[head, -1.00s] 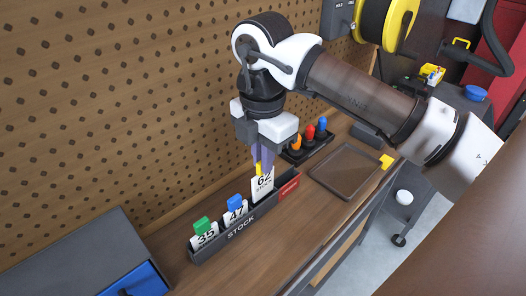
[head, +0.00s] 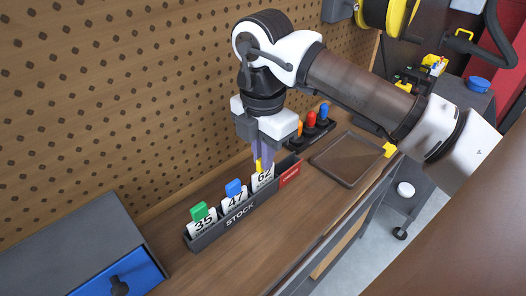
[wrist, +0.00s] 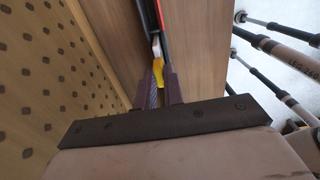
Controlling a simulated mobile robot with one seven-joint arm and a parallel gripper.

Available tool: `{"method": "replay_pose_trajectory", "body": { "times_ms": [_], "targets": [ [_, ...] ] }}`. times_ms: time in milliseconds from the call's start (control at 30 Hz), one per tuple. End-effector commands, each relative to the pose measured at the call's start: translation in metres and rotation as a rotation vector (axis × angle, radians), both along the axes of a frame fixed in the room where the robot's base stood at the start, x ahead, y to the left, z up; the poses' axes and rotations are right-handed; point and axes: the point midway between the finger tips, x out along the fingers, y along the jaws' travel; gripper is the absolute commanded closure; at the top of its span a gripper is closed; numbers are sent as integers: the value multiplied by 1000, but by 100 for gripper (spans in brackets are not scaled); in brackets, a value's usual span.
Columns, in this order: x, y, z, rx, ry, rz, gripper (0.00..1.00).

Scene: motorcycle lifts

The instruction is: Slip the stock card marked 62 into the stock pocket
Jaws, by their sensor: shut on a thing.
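The stock card marked 62 (head: 263,179) is white with a yellow tab. It stands upright at the right part of the dark stock pocket (head: 240,213), its lower part hidden behind the front wall. My gripper (head: 261,164) is shut on the yellow tab from above; the tab also shows between the fingers in the wrist view (wrist: 159,74). Card 47 (head: 236,199) with a blue tab and card 35 (head: 202,226) with a green tab stand in the same pocket to the left. Whether card 62 touches the pocket floor is hidden.
A pegboard wall (head: 110,95) rises close behind the pocket. A shallow tray (head: 346,158) and a dark rack with orange, red and blue-topped items (head: 310,120) lie to the right. A grey box with a blue drawer (head: 122,279) stands left. Bench in front is clear.

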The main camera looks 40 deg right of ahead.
Motion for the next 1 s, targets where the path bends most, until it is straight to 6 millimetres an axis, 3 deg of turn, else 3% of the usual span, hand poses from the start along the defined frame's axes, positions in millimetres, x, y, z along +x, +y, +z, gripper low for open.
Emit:
{"method": "replay_pose_trajectory", "body": {
  "times_ms": [67, 100, 300, 667, 1000],
  "targets": [
    [0, 0, 0, 0, 0, 0, 100],
    [0, 0, 0, 0, 0, 0, 89],
    [0, 0, 0, 0, 0, 0, 65],
    [0, 0, 9, 0, 0, 0, 65],
    [0, 0, 83, -2, -1, -2, 65]
  ]
}}
